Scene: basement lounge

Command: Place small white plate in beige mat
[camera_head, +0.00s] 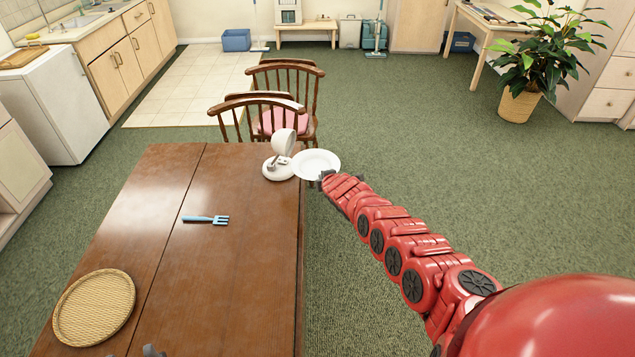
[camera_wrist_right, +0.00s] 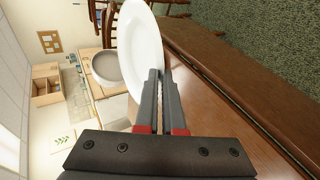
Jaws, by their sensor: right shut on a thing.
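The small white plate (camera_head: 317,162) is at the far right corner of the table, by its right edge. My right gripper (camera_head: 326,178) is shut on the plate's near rim. In the right wrist view the plate (camera_wrist_right: 146,45) stands out from between the two fingertips (camera_wrist_right: 160,80), which are close together on its rim. The beige mat (camera_head: 94,308) is round and woven; it lies bare on the near left of the table. A small grey part (camera_head: 152,351) at the bottom edge seems to be my left gripper; its jaws cannot be made out.
Wooden chairs (camera_head: 262,107) stand at the far end. The tabletop between fork and mat is clear.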

